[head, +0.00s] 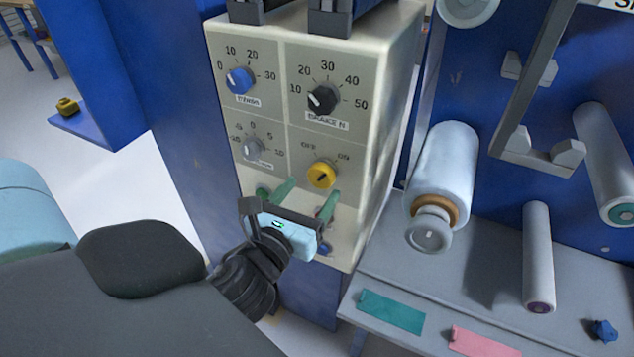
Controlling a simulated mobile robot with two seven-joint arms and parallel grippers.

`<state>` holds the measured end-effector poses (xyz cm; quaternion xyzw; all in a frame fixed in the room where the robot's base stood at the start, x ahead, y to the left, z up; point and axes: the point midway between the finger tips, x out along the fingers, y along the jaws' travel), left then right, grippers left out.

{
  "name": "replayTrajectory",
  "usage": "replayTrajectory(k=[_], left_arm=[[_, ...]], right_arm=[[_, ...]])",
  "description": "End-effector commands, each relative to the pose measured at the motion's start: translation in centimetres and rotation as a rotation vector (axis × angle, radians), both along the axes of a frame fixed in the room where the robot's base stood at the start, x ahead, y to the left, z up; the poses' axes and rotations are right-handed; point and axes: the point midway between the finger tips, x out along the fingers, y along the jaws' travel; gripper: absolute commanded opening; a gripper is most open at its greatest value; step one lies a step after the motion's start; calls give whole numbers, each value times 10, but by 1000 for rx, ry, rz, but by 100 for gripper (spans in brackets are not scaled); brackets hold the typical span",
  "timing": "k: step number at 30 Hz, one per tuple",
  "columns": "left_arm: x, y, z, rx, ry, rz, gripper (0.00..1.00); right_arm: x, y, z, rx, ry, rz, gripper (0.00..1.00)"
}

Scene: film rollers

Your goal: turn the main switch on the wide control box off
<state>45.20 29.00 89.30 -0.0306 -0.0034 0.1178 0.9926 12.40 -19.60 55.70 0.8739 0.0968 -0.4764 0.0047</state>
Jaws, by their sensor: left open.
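The beige control box (385,130) stands upright on a blue post in the middle of the head view. Its main switch, a round yellow knob (322,175), is at the lower right of the panel, below the OFF and ON marks. Which mark its pointer faces is too small to tell surely. My left gripper (306,198) is open and empty just below the yellow knob, its green fingers pointing toward the panel. I cannot tell whether they touch the panel. The gripper body hides part of the panel's bottom. My right gripper is not in view.
Above and beside the switch are a blue knob (240,81), a black knob (322,99) and a grey knob (252,148). A pale roller (443,170) is close to the box's right. A grey shelf (390,270) holds teal and pink strips.

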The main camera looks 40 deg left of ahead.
Motion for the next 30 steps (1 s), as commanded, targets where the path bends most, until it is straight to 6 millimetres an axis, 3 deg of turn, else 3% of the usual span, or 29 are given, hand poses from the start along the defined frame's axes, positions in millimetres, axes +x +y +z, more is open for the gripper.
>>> replayTrajectory(k=[3,9,19,30], left_arm=[[17,4,2,1,-3,1,68],[32,8,1,-1,-1,-1,68],[34,8,1,0,0,-1,68],[34,8,1,-1,0,-1,23]], right_arm=[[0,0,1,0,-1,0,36],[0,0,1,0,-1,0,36],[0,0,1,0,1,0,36],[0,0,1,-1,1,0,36]])
